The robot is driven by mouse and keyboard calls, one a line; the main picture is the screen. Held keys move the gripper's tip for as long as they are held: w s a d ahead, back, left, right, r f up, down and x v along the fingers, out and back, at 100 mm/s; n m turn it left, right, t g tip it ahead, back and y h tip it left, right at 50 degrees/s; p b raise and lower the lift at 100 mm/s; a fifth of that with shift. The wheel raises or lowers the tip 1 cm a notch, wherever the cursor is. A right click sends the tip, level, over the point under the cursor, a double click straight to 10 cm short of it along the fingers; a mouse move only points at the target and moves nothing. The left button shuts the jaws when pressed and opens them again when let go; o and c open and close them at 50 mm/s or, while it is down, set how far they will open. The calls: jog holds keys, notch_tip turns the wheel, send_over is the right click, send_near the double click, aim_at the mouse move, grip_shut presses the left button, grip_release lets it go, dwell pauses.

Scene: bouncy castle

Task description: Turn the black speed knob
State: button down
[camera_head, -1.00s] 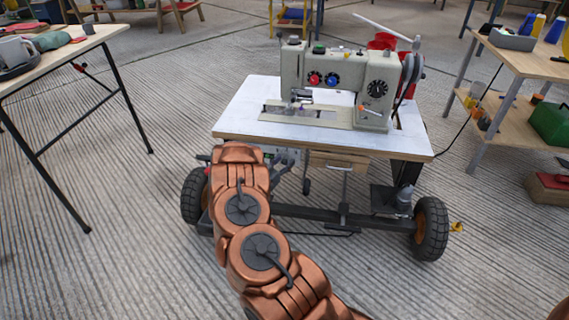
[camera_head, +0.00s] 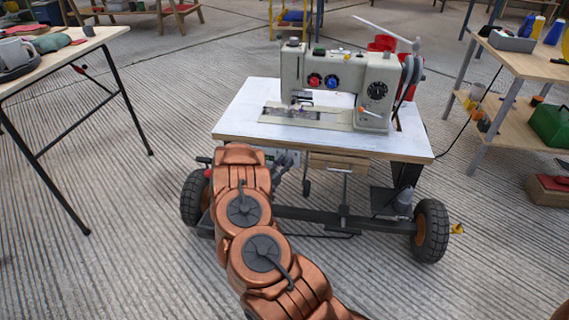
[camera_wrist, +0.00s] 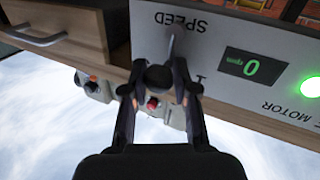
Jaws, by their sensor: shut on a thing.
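The black speed knob (camera_wrist: 158,76) shows upside down in the wrist view, under the word SPEED on a light grey panel (camera_wrist: 215,38). My gripper (camera_wrist: 160,84) has one finger on each side of the knob and is shut on it. The fingers and their shadow hide part of the knob and its surroundings. The panel's display (camera_wrist: 251,66) reads 0 rpm. In the head view my copper arm reaches the table's front left, and the knob cannot be made out there.
The sewing machine (camera_head: 340,85) stands on a wheeled white-topped table (camera_head: 240,116). A green light (camera_wrist: 311,87) glows on the panel by the word MOTOR. A wooden drawer (camera_wrist: 60,28) is beside the panel.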

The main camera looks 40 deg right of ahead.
jog(key=shift+s+m, duration=0.1)
jog(key=shift+m, duration=0.2)
jog(key=shift+s+d+r+m+y+p, duration=0.1)
jog(key=shift+s+m+y+p, duration=0.1)
jog(key=shift+m+p, duration=0.15)
jog(key=shift+s+d+m+y+p, duration=0.1)
jog(key=shift+m+y+p, duration=0.1)
jog(key=shift+m, duration=0.15)
jog(key=shift+s+d+f+m+y+p, duration=0.2)
jog(key=shift+m+y, duration=0.2)
jog(key=shift+m, duration=0.4)
jog(key=shift+s+d+f+m+y+p, duration=0.15)
jog(key=shift+m+y, duration=0.25)
jog(key=shift+m, duration=0.4)
jog(key=c, duration=0.9)
grip_release()
jog(key=v, duration=1.2)
jog(key=shift+s, duration=0.15)
